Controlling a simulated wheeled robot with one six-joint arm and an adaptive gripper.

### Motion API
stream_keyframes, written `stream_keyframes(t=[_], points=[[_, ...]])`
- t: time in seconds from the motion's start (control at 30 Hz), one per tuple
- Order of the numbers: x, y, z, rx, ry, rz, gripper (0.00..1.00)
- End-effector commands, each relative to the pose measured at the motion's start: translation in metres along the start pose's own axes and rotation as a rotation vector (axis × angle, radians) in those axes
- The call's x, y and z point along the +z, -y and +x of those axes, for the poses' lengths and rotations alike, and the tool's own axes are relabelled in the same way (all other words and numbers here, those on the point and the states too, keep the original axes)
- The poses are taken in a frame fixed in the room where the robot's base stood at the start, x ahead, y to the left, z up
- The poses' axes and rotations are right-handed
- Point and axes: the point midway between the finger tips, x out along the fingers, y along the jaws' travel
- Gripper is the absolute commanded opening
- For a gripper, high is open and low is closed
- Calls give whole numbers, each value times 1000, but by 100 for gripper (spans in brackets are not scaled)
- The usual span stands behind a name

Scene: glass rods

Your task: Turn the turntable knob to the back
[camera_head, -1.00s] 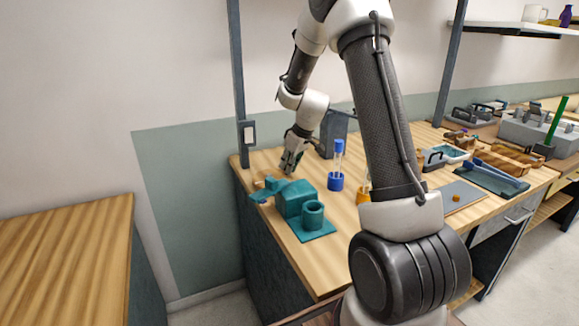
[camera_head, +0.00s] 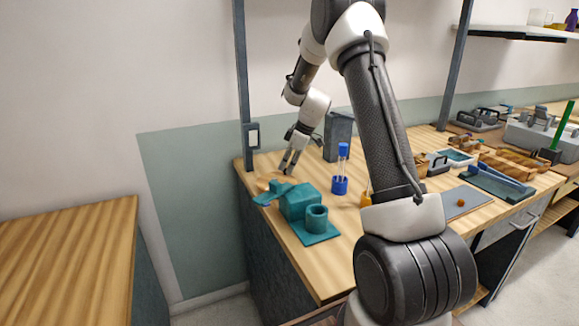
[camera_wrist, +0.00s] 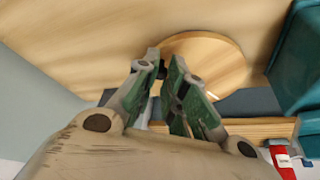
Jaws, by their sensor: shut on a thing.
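The turntable is a round pale wooden disc (camera_wrist: 215,62) on the bench in the wrist view, partly covered by my fingers. In the head view only a little of it shows behind the teal block. My gripper (camera_head: 288,171) reaches down at the far left of the bench. In the wrist view my gripper's green-padded fingers (camera_wrist: 163,66) are closed together at the disc's left edge. A small dark piece shows between the tips, which I take for the turntable knob (camera_wrist: 161,71); the fingers hide most of it.
A teal fixture (camera_head: 297,203) with a cup-like holder stands close in front of my gripper. A blue-based glass-tube stand (camera_head: 340,185) is to its right, and a grey box (camera_head: 337,137) behind. The bench's left edge is near.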

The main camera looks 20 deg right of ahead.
Motion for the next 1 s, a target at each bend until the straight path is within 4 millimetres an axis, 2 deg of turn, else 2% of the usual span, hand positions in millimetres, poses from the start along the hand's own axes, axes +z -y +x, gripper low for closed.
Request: stream_keyframes(t=[1.0], points=[[-25, -5, 14, -204, 1, -467, 0]])
